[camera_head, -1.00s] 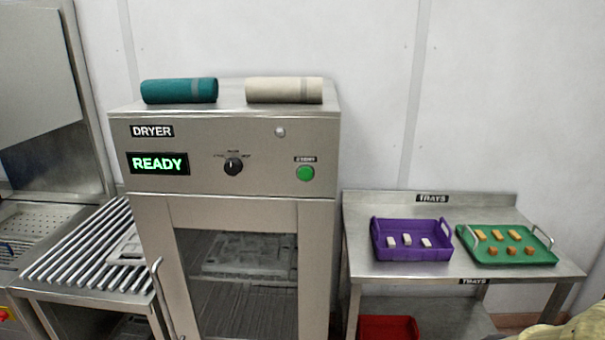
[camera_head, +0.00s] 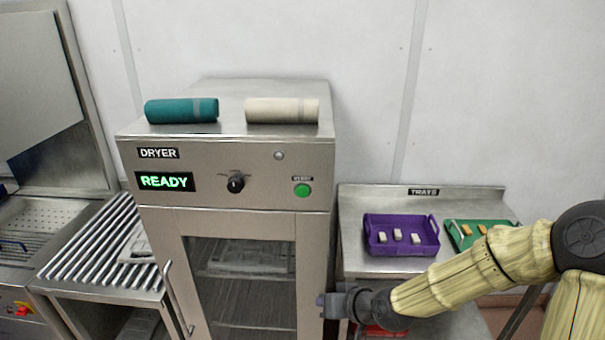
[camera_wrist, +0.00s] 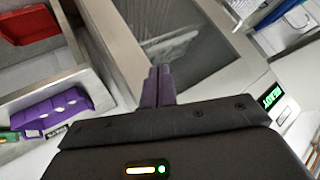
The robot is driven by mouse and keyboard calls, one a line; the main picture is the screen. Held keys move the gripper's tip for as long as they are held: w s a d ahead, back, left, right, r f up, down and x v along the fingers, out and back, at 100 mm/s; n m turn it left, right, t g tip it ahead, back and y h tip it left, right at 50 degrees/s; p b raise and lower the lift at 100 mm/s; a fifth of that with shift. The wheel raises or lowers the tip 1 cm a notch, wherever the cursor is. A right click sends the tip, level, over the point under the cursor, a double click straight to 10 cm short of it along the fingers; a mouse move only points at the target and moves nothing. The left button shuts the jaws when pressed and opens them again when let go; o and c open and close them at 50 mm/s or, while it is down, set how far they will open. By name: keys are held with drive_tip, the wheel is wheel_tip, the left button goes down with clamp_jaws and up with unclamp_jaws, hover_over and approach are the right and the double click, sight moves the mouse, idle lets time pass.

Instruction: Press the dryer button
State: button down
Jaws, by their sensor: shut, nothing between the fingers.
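The dryer (camera_head: 290,155) is a steel cabinet with a lit READY display (camera_head: 164,181), a black knob (camera_head: 236,183) and a round green button (camera_head: 302,190) at the right of its front panel. My gripper (camera_head: 320,306) is in front of the dryer's lower right side, well below the button. In the wrist view its two purple fingers (camera_wrist: 158,86) are together, with nothing between them. They point toward the dryer's glass door (camera_wrist: 190,45). The display shows at the right edge of the wrist view (camera_wrist: 273,97); the green button cannot be made out there.
A teal roll (camera_head: 180,110) and a cream roll (camera_head: 282,110) lie on the dryer. The tray table (camera_head: 350,205) at right bears a purple tray (camera_head: 400,250) and a green tray (camera_head: 452,240). A slatted rack (camera_head: 95,250) stands left. The door handle (camera_head: 178,300) sticks out.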

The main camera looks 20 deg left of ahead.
sight(302, 191)
drive_tip(key=w+a+r+t+y+p, duration=0.1)
drive_tip(key=w+a+r+y+p, duration=0.1)
drive_tip(key=r, duration=0.7)
drive_tip(key=w+a+r+m+t+y+p, duration=0.1)
drive_tip(key=a+r+t+y+p, duration=0.1)
drive_tip(key=r, duration=0.7)
drive_tip(key=shift+w+a+y, duration=0.35)
drive_tip(key=shift+a+y, duration=0.45)
drive_tip(key=shift+a, duration=0.3)
drive_tip(key=w, duration=0.3)
drive_tip(key=w+a, duration=0.1)
drive_tip(key=w, duration=0.1)
drive_tip(key=w+a, duration=0.1)
drive_tip(key=w, duration=0.2)
drive_tip(key=shift+w+p, duration=0.3)
drive_tip(key=shift+p, duration=0.05)
drive_tip(key=shift+w, duration=0.1)
drive_tip(key=shift+w+a, duration=0.15)
drive_tip(key=shift+w, duration=0.15)
